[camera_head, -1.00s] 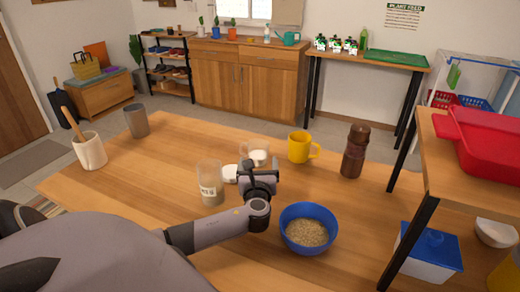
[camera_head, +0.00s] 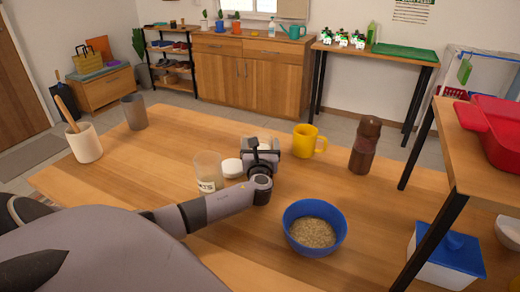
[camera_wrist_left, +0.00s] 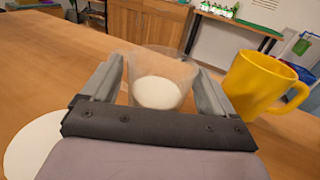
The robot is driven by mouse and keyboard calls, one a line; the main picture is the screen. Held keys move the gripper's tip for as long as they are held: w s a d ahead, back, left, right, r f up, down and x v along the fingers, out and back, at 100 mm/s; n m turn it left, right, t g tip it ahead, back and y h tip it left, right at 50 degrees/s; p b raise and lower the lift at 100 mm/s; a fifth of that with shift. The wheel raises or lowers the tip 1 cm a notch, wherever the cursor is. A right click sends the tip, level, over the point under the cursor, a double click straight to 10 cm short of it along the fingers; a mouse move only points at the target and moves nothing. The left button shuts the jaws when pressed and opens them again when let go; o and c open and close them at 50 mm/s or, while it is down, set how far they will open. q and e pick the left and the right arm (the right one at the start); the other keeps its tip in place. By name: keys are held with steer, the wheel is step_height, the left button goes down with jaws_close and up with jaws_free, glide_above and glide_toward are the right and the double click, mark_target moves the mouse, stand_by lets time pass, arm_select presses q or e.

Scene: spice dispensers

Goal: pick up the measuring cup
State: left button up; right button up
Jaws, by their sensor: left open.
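The measuring cup (camera_wrist_left: 160,92) is a clear cup with white contents. In the left wrist view it stands upright on the table between the two fingers of my left gripper (camera_wrist_left: 157,80), with a finger on each side. In the head view my left gripper (camera_head: 262,148) mostly hides the cup. The gripper is open, and I cannot tell whether either finger touches the cup. My right gripper is not in view.
A yellow mug (camera_head: 306,141) stands close right of the gripper. A clear labelled jar (camera_head: 208,172) and a white lid (camera_head: 232,168) are on its left. A blue bowl of grain (camera_head: 312,228) is nearer me; a brown grinder (camera_head: 364,146) stands farther right on the wooden table (camera_head: 120,170).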

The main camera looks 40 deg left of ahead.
arm_select(q)
steer(key=shift+x, duration=0.85)
steer(key=c, duration=0.9)
steer(key=shift+o, duration=0.2)
steer(key=shift+r, duration=0.1)
steer(key=shift+r+p, duration=0.3)
steer(key=shift+r, duration=0.7)
step_height(320, 180, up, 18)
steer(key=p, duration=0.3)
steer(key=shift+f+p, duration=0.2)
steer(key=shift+p, duration=0.15)
